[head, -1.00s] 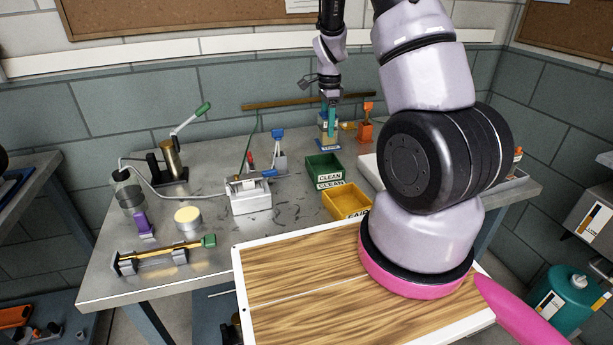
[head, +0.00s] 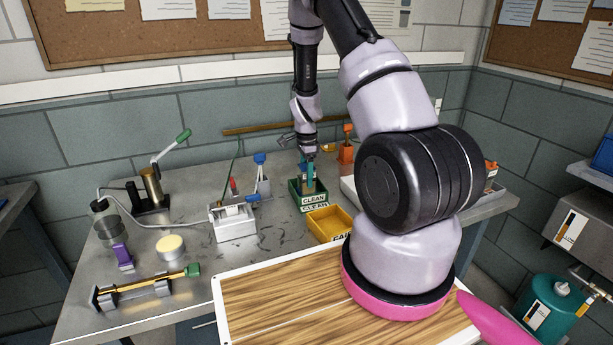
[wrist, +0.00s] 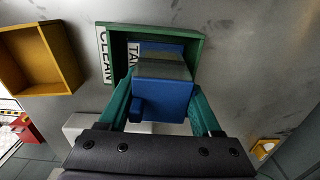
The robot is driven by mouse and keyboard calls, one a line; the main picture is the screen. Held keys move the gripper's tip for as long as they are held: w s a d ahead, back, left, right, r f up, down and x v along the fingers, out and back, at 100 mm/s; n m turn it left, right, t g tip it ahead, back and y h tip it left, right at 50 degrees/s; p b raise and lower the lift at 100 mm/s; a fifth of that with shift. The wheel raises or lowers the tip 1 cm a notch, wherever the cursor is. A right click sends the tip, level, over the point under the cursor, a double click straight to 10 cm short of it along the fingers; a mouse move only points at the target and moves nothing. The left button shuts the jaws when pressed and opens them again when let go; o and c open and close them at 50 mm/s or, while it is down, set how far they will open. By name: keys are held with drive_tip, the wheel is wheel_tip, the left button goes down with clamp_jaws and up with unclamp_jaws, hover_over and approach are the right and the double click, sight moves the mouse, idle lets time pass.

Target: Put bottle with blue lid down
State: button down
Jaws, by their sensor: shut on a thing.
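The bottle with blue lid (wrist: 164,98) is in my gripper (wrist: 162,88), between its two teal fingers. In the wrist view its blue square top faces the camera, with a greyish body and a labelled blue part beyond. It is over or inside the green CLEAN bin (wrist: 197,52); I cannot tell whether it touches the bin floor. In the head view my gripper (head: 308,172) points down at the green bin (head: 312,208), and the bottle is small and partly hidden by the fingers.
A yellow bin (head: 330,222) stands just in front of the green bin. An orange item (head: 346,152) stands behind right. A wooden board (head: 290,305) lies in front.

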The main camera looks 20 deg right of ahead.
drive_tip(key=shift+f, duration=0.15)
drive_tip(key=shift+c, duration=0.4)
unclamp_jaws()
wheel_tip(320, 180, up, 13)
drive_tip(key=shift+f, duration=0.15)
drive_tip(key=s+a+r+n+t+y, duration=0.1)
drive_tip(key=s+a+r+n, duration=0.15)
drive_tip(key=r, duration=0.45)
drive_tip(key=s+a+r+n+t, duration=0.15)
drive_tip(key=s+r, duration=0.25)
drive_tip(key=r, duration=0.4)
drive_tip(key=s+a+r+n+t+y, duration=0.1)
drive_tip(key=s+a+r+n, duration=0.2)
drive_tip(key=r, duration=0.4)
drive_tip(key=s+a+r+n+t, duration=0.1)
drive_tip(key=s+r+n+t, duration=0.1)
drive_tip(key=s, duration=0.6)
drive_tip(key=s+a+r+n+t, duration=0.1)
drive_tip(key=s+r+n, duration=0.4)
drive_tip(key=s, duration=0.4)
drive_tip(key=shift+r+n+t, duration=0.3)
drive_tip(key=shift+r+t, duration=0.05)
drive_tip(key=shift+r, duration=0.3)
